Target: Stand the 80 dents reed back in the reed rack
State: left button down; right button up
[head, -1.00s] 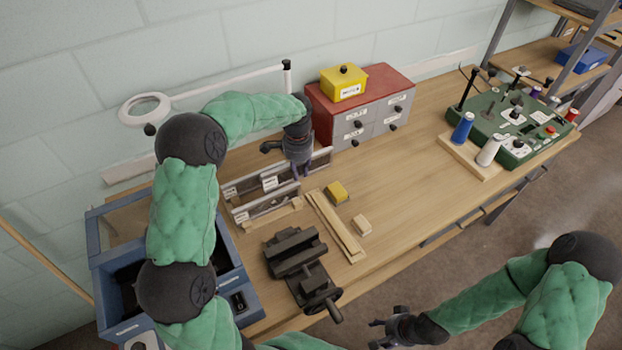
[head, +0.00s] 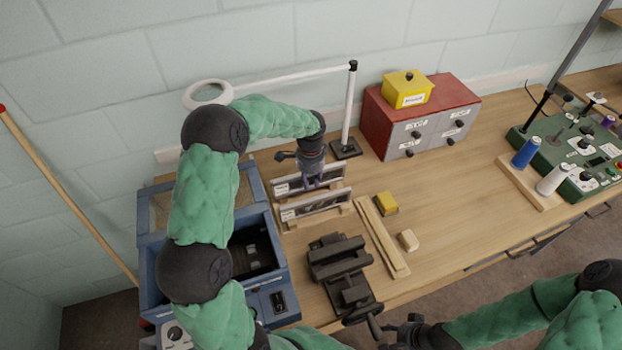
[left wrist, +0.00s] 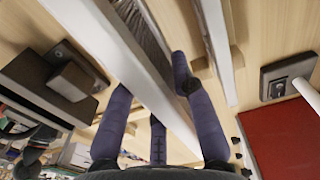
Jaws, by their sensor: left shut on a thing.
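My left gripper (head: 314,182) is shut on a long pale-railed reed (head: 283,188), held by its top rail. The held reed also shows in the left wrist view (left wrist: 112,52), crossing diagonally between my fingers (left wrist: 155,95), its dark dents partly visible. It is over the reed rack (head: 291,228), whose wooden feet show below, behind a front reed (head: 315,207). I cannot tell whether it rests in a slot. Another pale rail (left wrist: 214,40) runs beside it in the left wrist view. The labels are too small to read. My right gripper (head: 384,332) looks open and empty near the table's front edge.
A vise (head: 340,262) stands in front of the rack. Wooden strips (head: 382,235), a yellow block (head: 386,203) and a pale block (head: 407,240) lie to the right. The lamp base (head: 345,148) and red drawer cabinet (head: 420,115) are behind.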

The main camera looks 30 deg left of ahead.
aim_at(311, 189)
pick_arm(q)
jog(key=shift+f+b, duration=0.8)
jog(key=shift+f, duration=0.45)
jog(key=shift+f+b, duration=0.8)
jog(key=shift+f, duration=0.8)
jog(key=shift+f, duration=0.45)
jog(key=c, duration=1)
grip_release()
jog(key=shift+r, duration=0.1)
notch_tip(311, 189, up, 12)
jog(key=shift+f, duration=0.1)
